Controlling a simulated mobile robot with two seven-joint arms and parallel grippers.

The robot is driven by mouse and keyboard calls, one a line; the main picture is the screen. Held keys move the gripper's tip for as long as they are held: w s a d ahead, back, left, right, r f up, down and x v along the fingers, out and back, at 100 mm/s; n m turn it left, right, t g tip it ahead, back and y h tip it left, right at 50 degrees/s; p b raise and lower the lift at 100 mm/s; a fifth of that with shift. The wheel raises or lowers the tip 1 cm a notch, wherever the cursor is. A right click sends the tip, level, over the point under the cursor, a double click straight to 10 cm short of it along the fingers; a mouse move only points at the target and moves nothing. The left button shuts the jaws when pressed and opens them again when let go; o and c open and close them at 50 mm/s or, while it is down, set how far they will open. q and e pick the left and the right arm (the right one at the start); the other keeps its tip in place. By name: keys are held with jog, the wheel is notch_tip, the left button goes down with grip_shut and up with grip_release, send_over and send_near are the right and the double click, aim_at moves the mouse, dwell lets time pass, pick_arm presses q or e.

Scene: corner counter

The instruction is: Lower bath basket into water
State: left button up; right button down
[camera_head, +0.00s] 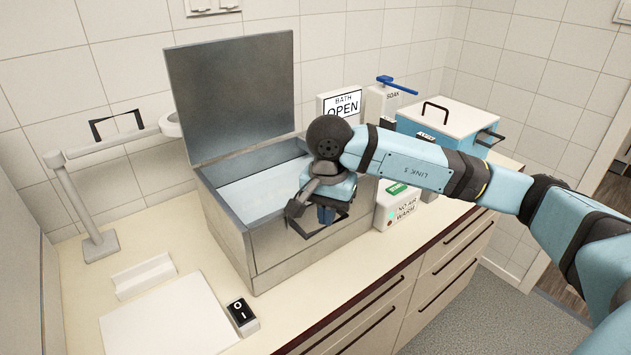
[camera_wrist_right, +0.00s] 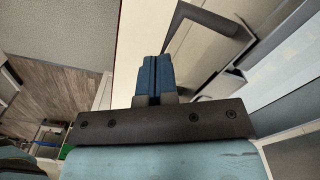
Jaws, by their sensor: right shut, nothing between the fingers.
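The bath (camera_head: 255,255) is a metal tank on the counter with its grey lid (camera_head: 235,95) raised. Pale water (camera_head: 262,190) shows inside. My right gripper (camera_head: 325,214) hangs in front of the tank's front wall, its blue fingers shut and empty. A black handle (camera_head: 318,229) on that wall is partly behind it. In the right wrist view the closed fingers (camera_wrist_right: 153,70) point toward a black handle bar (camera_wrist_right: 215,25); I cannot tell whether they touch. I cannot make out a basket; my arm covers part of the tank. My left gripper is not in view.
A pale post with an arm and ring (camera_head: 92,215) stands left of the tank. A rocker switch (camera_head: 242,313) and white board (camera_head: 165,315) lie in front. A "BATH OPEN" sign (camera_head: 341,103), a blue-levered soak unit (camera_head: 385,100) and a blue box (camera_head: 455,117) stand behind and right.

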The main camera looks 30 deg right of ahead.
notch_tip(320, 180, up, 8)
jog(key=p, duration=0.3)
jog(key=shift+f, duration=0.15)
dwell(0.4)
